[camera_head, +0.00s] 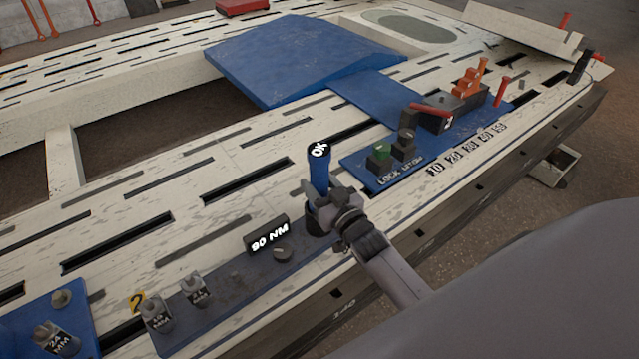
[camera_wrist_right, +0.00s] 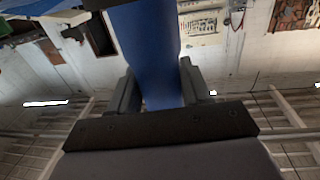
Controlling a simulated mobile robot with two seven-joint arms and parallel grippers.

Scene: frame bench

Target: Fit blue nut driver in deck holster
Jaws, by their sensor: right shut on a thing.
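The blue nut driver (camera_head: 319,173) stands nearly upright near the front edge of the deck, its dark top marked with white characters. My right gripper (camera_head: 335,207) is shut on its handle from the lower right. In the right wrist view the blue handle (camera_wrist_right: 150,55) runs between the two fingers of the gripper (camera_wrist_right: 155,90). A dark round holster (camera_head: 316,226) shows just below the gripper. The driver's lower end is hidden by the fingers, so I cannot tell how deep it sits. My left gripper is not in view.
A black "90 NM" display (camera_head: 267,235) and a dark knob (camera_head: 283,254) are left of the holster. Labelled sockets (camera_head: 157,314) stand further left. A blue panel (camera_head: 378,192) with a green button (camera_head: 382,151) lies to the right. Slotted white deck (camera_head: 250,150) is open behind.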

